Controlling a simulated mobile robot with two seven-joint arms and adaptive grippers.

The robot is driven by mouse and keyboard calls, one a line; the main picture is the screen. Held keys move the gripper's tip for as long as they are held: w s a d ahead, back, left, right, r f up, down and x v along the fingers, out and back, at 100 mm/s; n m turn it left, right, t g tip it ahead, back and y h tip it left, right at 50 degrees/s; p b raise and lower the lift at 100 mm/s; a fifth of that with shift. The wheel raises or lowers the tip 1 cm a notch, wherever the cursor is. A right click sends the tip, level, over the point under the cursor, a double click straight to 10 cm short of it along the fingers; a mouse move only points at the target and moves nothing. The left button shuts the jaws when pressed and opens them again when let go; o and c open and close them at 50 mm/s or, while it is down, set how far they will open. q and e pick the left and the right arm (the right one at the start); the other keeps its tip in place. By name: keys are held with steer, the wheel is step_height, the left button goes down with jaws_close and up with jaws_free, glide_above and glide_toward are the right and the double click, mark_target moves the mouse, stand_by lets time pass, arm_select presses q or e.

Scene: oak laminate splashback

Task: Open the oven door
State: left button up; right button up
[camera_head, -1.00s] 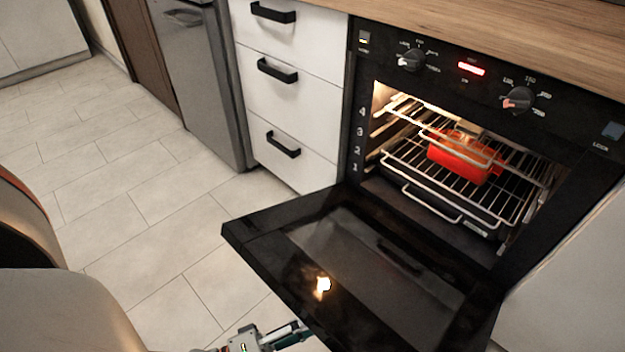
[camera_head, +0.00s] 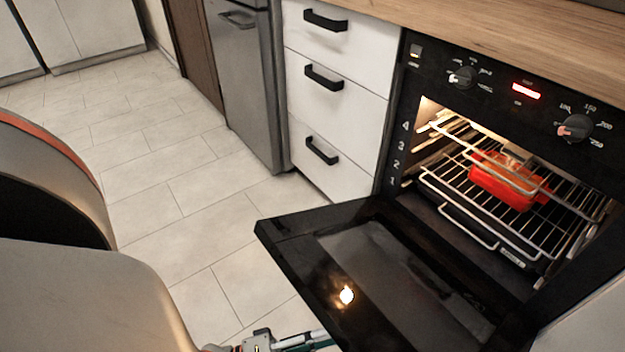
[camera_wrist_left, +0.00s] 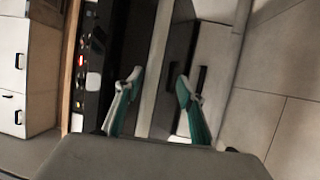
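The black oven door (camera_head: 290,238) is hinged at the bottom and swung far down in the head view, with the lit oven cavity exposed. I cannot tell whether it lies fully level. Its handle is not clearly seen. My left gripper (camera_head: 300,342) is at the bottom of the head view, beside the door's outer edge and partly cut off. In the left wrist view, my left gripper (camera_wrist_left: 157,88) has its two green-backed fingers apart, with a pale strip running between or behind them. I cannot tell whether the fingers touch the door. My right gripper is not in view.
Wire racks (camera_head: 455,190) and a red dish (camera_head: 505,182) are inside the oven. White drawers (camera_head: 340,85) and a grey appliance (camera_head: 245,90) stand left of it. A wooden worktop (camera_head: 520,35) runs above. The tiled floor (camera_head: 190,230) at left is clear.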

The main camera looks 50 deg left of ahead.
arm_select(q)
steer(key=shift+s+a+f, duration=0.35)
steer(key=shift+f, duration=0.5)
steer(key=shift+s+a+f, duration=0.35)
steer(key=shift+a+f, duration=0.05)
steer(key=shift+f, duration=0.45)
steer(key=shift+s+a+f, duration=0.35)
steer(key=shift+f, duration=0.5)
steer(key=shift+s, duration=0.1)
